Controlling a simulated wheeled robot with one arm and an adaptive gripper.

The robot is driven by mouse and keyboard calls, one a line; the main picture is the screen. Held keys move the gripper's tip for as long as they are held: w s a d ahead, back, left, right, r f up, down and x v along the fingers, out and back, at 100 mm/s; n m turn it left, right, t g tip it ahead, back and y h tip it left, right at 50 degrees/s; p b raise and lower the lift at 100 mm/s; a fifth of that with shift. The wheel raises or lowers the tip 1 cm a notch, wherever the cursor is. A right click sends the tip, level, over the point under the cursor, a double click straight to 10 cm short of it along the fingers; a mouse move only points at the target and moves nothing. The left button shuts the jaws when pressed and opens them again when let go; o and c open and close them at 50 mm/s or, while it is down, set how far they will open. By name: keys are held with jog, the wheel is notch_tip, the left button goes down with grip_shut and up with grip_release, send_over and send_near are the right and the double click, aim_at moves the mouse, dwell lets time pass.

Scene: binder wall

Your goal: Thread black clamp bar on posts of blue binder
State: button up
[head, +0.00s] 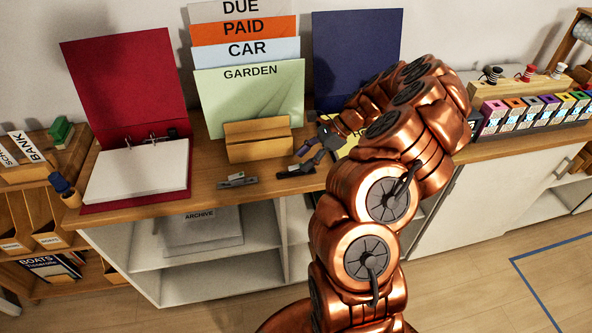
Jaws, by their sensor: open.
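The blue binder (345,55) stands open at the back of the counter, its dark blue cover upright against the wall. Its lower part and its posts are hidden behind my arm. A black clamp bar (295,172) lies on the counter near the front edge, right of a grey clamp bar (237,181). My gripper (304,160) is open, with its fingers pointing down and left just above the black bar. I see nothing held between the fingers, and cannot tell whether they touch the bar.
A red binder (120,85) lies open at left with white paper (137,168) and posts. A wooden box (258,140) stands in front of labelled dividers (250,95). A yellow sheet (350,149) shows beside my arm. Coloured boxes (530,110) line the right.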

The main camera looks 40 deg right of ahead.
aim_at(299, 165)
jog(key=p+x, duration=0.1)
jog(key=x, duration=0.3)
jog(key=shift+s+f+p, duration=0.1)
jog(key=shift+f+p, duration=0.15)
jog(key=shift+p, duration=0.05)
grip_shut()
